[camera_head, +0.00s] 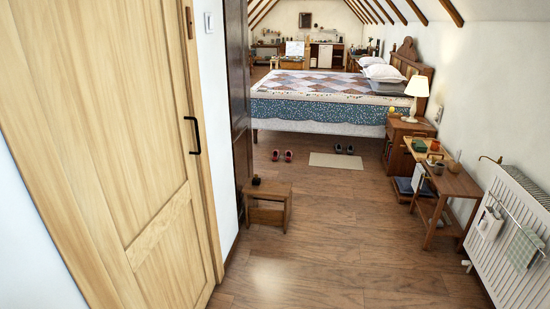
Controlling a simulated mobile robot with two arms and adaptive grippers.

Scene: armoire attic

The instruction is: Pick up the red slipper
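A pair of small red slippers or shoes lies on the wooden floor in front of the bed. The left red slipper (275,155) and the right red slipper (288,156) sit side by side, small and far off. Neither of my grippers shows in the head view, so I cannot see whether they are open or shut.
The bed (320,128) stands behind the slippers. A rug (336,161) and dark shoes (344,149) lie to their right. A wooden stool (268,202) stands nearer, beside the dark armoire (239,90). Side tables (450,184) and a radiator (512,240) line the right. The middle floor is clear.

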